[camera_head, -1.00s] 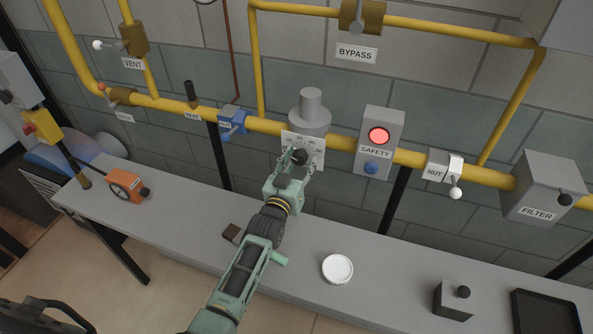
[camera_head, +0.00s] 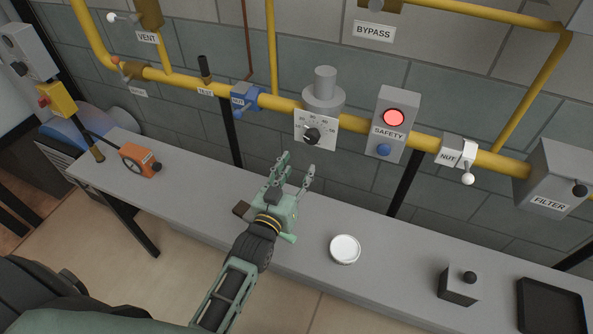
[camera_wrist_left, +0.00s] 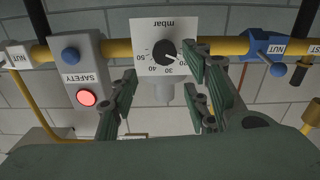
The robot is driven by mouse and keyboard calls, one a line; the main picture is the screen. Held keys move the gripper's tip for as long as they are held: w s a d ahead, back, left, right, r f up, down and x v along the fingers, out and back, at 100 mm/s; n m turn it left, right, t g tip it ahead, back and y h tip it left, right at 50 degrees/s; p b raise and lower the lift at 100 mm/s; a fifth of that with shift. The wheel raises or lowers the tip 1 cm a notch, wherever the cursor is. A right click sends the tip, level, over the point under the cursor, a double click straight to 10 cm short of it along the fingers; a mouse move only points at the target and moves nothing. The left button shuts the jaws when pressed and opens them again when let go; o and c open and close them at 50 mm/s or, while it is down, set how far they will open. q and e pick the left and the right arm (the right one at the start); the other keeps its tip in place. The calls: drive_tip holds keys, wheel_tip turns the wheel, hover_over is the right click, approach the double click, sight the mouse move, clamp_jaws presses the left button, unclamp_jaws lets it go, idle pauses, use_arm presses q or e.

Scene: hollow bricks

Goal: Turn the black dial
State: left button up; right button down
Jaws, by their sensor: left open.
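The black dial (camera_head: 312,135) sits on a white scale plate (camera_head: 328,143) marked with numbers, below a grey cylinder on the yellow pipe. In the left wrist view the dial (camera_wrist_left: 165,53) shows upside down, with "mbar" on the plate (camera_wrist_left: 150,28) and a light pointer mark towards the 20–30 side. My left gripper (camera_head: 297,165) is open and empty, below and in front of the dial, apart from it. In the left wrist view its fingers (camera_wrist_left: 160,90) stand either side of the dial, one close to the plate's edge in the picture. My right gripper does not show.
A safety box (camera_head: 391,125) with a red light and blue button is right of the dial. A blue valve (camera_head: 243,98) is left. The bench (camera_head: 200,180) below holds a white round lid (camera_head: 345,249), a black-knobbed box (camera_head: 459,285) and an orange gauge (camera_head: 140,160).

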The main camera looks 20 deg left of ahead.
sight(312, 139)
use_arm(q)
drive_tip(key=w+n+b, duration=0.3)
drive_tip(key=w+b, duration=0.1)
drive_tip(key=b, duration=0.1)
drive_tip(key=w+n+b, duration=0.3)
drive_tip(key=w+b, duration=0.1)
drive_tip(key=b, duration=0.1)
drive_tip(key=w+r+n+b, duration=0.1)
drive_tip(key=w+n+b, duration=0.2)
drive_tip(key=w+b, duration=0.1)
drive_tip(key=shift+b, duration=0.5)
